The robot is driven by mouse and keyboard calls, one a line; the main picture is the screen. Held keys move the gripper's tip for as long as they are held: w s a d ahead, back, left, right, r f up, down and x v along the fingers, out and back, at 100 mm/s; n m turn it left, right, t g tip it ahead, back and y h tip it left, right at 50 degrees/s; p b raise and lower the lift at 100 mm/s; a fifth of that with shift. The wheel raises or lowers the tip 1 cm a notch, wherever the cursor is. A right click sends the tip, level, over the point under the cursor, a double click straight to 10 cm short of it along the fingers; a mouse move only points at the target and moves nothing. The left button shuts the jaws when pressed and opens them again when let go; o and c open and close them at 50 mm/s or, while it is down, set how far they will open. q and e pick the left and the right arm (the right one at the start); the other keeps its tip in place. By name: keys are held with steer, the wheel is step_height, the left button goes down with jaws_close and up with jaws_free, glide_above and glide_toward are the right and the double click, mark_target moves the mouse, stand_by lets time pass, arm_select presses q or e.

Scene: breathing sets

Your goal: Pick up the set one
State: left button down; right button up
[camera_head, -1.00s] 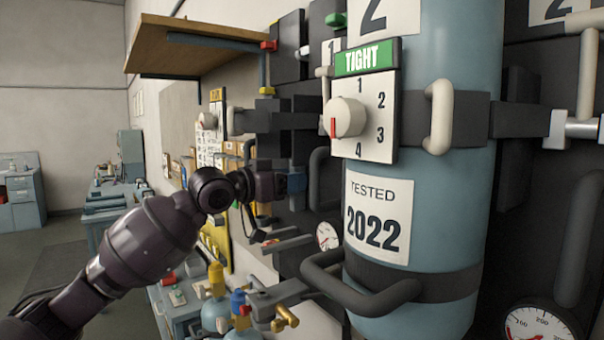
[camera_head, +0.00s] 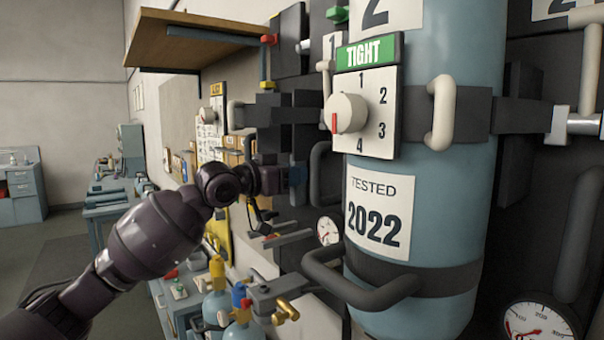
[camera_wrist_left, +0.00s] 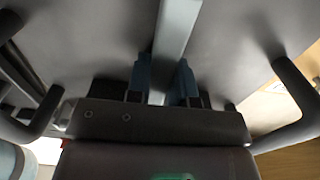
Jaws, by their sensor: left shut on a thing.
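Set one (camera_head: 292,112) is a dark breathing set on the wall in the head view, with a "1" label, partly hidden behind the nearer blue cylinder of set two (camera_head: 425,190). My left gripper (camera_head: 297,178) reaches its front from the left and is shut on a part of it. In the left wrist view the blue fingers (camera_wrist_left: 163,85) stand either side of a narrow pale blue-grey bar (camera_wrist_left: 177,35) on a grey surface. Dark handles (camera_wrist_left: 300,90) curve on both sides. The exact contact is hard to see. My right gripper is not in view.
Set two's dark handle (camera_head: 360,288) juts out right of my left arm. A wooden shelf (camera_head: 190,32) overhangs above. Small cylinders with yellow and blue valves (camera_head: 240,300) stand below. A workbench (camera_head: 105,205) is at the left, with open floor beyond.

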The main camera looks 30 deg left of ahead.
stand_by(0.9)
arm_select(q)
steer(key=shift+r, duration=0.25)
